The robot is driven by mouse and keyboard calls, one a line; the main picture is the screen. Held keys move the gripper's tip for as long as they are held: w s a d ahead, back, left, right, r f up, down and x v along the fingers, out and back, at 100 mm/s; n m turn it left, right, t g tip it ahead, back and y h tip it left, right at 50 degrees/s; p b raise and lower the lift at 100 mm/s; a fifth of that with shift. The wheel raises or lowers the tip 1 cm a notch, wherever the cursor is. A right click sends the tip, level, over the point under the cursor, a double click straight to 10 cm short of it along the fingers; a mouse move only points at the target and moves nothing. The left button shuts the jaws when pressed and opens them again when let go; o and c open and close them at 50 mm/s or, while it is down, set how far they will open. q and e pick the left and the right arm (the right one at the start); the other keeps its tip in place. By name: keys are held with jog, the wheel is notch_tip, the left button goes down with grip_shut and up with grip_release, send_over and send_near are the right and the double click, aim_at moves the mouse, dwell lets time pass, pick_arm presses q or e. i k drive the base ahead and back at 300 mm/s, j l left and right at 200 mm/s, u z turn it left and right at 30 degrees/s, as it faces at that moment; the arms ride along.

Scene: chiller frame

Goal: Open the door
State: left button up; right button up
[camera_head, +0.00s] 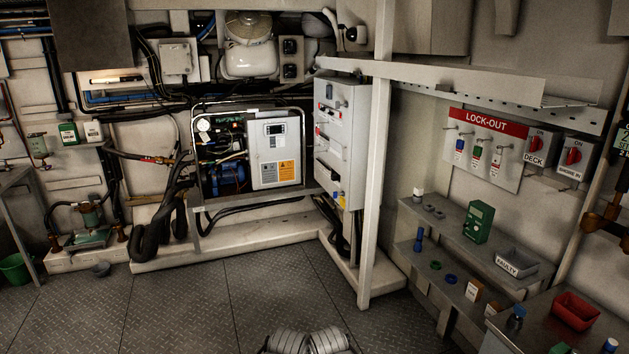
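A chiller unit in a metal frame (197,196) stands at the back wall, centre left. Its right half is a white panel door (269,166) with a small display at the top and orange and white labels; it looks closed. The left half is open, with pipes, wiring and a blue motor (226,177) showing. To the right a tall grey cabinet (353,140) carries several switches and handles on its front, and its front looks closed. The picture does not show which of these the task's door is.
A white post (378,170) stands right of the cabinet. Shelves (465,243) with small parts, a green meter (478,222) and a grey bin (516,263) line the right wall under a lock-out board (487,150). A red bin (575,310) is front right. The plated floor (250,300) ahead is clear.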

aim_at(337, 155)
jog(key=i, duration=3.6)
jog(key=i+z, duration=0.15)
jog(key=z, duration=0.15)
jog(key=i+z, duration=0.25)
jog(key=k+j, duration=0.05)
jog(key=k, duration=0.05)
